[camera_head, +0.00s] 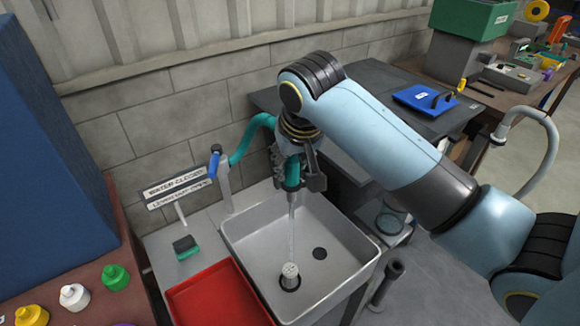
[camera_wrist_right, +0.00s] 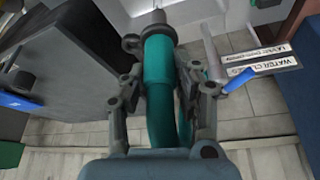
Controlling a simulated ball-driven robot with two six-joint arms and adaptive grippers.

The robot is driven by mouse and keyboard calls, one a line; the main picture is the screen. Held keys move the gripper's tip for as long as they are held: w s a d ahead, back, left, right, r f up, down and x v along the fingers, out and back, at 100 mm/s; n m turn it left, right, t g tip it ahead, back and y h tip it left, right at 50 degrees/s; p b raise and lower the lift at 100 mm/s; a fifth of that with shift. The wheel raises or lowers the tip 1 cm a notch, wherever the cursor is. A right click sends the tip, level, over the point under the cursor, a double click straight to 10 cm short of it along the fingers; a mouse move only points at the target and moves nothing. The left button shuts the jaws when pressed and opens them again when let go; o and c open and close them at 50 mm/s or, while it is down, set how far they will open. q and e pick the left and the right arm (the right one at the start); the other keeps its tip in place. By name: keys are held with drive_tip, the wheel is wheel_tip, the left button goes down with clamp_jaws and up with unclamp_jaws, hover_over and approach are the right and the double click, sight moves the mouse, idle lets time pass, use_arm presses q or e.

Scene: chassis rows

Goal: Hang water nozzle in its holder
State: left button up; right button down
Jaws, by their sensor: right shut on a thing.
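The teal water nozzle (camera_head: 292,172) hangs upright over the sink (camera_head: 335,212), with its hose (camera_head: 250,138) curving away to the left. My right gripper (camera_head: 301,180) is shut on the nozzle. In the right wrist view the fingers stand on both sides of the teal body (camera_wrist_right: 158,62), and a dark ringed collar (camera_wrist_right: 150,42) shows beyond them. A thin pale stream (camera_head: 291,228), apparently water, falls from the nozzle into the sink. A dark upright tube (camera_head: 388,286) stands right of the sink; I cannot tell whether it is the holder. My left gripper is out of view.
A metal post with a blue lever (camera_head: 215,163) and a water sign (camera_head: 176,187) stand left of the sink. A small white object (camera_head: 290,273) is in the sink. A red tray (camera_head: 215,300) and a green sponge-like block (camera_head: 185,246) lie left.

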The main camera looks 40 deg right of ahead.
drive_tip(key=shift+w+d+f, duration=0.1)
drive_tip(key=shift+w+d, duration=0.2)
drive_tip(key=shift+d, duration=0.1)
drive_tip(key=shift+w+d+f, duration=0.2)
drive_tip(key=shift+w+d, duration=0.4)
drive_tip(key=shift+d, duration=0.2)
drive_tip(key=shift+w+d+f, duration=0.2)
drive_tip(key=shift+w+d, duration=0.35)
drive_tip(key=shift+d, duration=0.2)
drive_tip(key=shift+w+d+f, duration=0.2)
drive_tip(key=shift+w+d, duration=0.4)
drive_tip(key=shift+d, duration=0.2)
drive_tip(key=w+d, duration=0.1)
drive_tip(key=d, duration=0.1)
drive_tip(key=w+d+f, duration=0.1)
drive_tip(key=w+d, duration=0.1)
drive_tip(key=shift+w+d+f, duration=0.1)
drive_tip(key=shift+w+d, duration=0.2)
drive_tip(key=shift+w+d, duration=0.1)
drive_tip(key=shift+d, duration=0.05)
drive_tip(key=shift+f, duration=0.2)
